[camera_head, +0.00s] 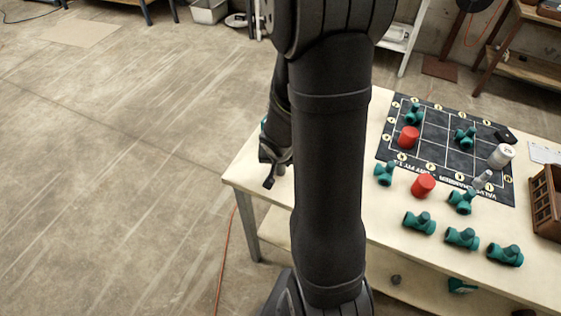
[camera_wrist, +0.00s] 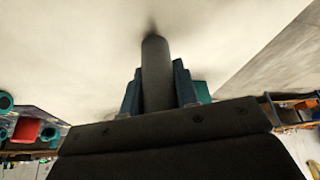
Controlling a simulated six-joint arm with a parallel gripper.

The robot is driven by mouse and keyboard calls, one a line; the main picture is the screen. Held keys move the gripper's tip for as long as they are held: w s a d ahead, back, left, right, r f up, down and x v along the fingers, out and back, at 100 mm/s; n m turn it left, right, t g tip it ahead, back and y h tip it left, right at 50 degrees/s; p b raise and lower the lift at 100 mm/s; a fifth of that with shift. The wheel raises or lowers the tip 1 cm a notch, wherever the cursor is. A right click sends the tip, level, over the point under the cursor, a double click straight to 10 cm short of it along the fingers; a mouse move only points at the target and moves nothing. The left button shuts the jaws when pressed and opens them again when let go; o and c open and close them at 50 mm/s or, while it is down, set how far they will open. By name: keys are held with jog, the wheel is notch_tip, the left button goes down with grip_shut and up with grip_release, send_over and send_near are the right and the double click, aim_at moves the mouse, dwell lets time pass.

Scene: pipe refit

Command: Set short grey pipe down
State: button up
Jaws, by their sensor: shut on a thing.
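The short grey pipe (camera_wrist: 155,70) sits between the two fingers of my gripper (camera_wrist: 157,90) in the wrist view. The gripper is shut on it. The pipe's far end points at the pale table top (camera_wrist: 80,55), and a dark shadow lies at that end; I cannot tell whether it touches. In the head view my gripper (camera_head: 272,170) is at the left end of the table, partly hidden behind my own arm.
A wooden crate (camera_head: 546,203) is at the right.

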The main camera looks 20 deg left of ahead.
jog(key=shift+f, duration=0.3)
jog(key=o, duration=1)
jog(key=shift+c, duration=0.2)
jog(key=shift+r, duration=0.3)
jog(key=v, duration=1.1)
jog(key=shift+s+r, duration=0.2)
jog(key=shift+r, duration=0.1)
jog(key=shift+f, duration=0.1)
jog(key=shift+x, duration=6.1)
jog(key=shift+d, duration=0.1)
